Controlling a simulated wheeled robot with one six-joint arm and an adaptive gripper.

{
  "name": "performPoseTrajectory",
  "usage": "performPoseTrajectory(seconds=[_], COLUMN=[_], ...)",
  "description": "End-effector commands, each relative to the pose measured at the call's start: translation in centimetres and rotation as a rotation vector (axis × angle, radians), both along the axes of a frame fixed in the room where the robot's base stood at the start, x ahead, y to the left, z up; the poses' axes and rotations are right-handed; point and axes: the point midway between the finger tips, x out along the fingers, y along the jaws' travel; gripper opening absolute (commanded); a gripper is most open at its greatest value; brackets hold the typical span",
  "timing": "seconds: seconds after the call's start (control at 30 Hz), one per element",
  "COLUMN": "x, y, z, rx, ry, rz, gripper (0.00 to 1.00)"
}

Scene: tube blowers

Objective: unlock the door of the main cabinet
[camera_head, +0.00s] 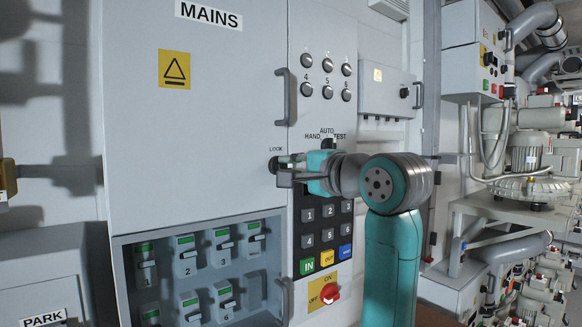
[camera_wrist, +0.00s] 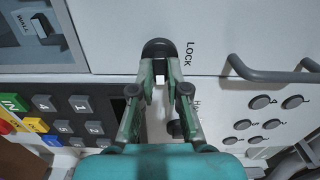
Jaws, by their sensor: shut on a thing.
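The main cabinet's grey door (camera_head: 220,90), marked MAINS, fills the left and middle of the head view and looks shut. A dark round lock knob (camera_head: 273,164) sits at its right edge under the label LOCK. The knob also shows in the wrist view (camera_wrist: 158,46), top centre, beside the sideways LOCK label. My gripper (camera_head: 283,168) reaches in from the right, level with the knob. In the wrist view its two fingertips (camera_wrist: 159,70) are close together on the knob's grip. The fingers partly hide the grip, so its exact turn is hard to tell.
A door handle (camera_head: 286,97) stands out above the knob. A selector switch (camera_head: 327,144) is close above my gripper, and a keypad (camera_head: 325,225) is below it. A red rotary switch (camera_head: 330,293) is lower down. Breakers (camera_head: 187,257) sit in a recess at lower left.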

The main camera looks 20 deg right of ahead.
Motion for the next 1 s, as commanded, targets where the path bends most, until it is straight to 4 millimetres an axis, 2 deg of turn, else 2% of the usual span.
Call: performPoseTrajectory(seconds=[0.7, 0.73, 0.8, 1.0], x=[0.04, 0.04, 0.04, 0.02], y=[-0.04, -0.04, -0.04, -0.02], z=[-0.18, -0.18, -0.17, -0.12], rx=[0.068, 0.068, 0.068, 0.067], ry=[0.025, 0.025, 0.025, 0.024], rz=[-0.001, -0.001, -0.001, 0.000], gripper=[0.00, 0.22, 0.39, 0.40])
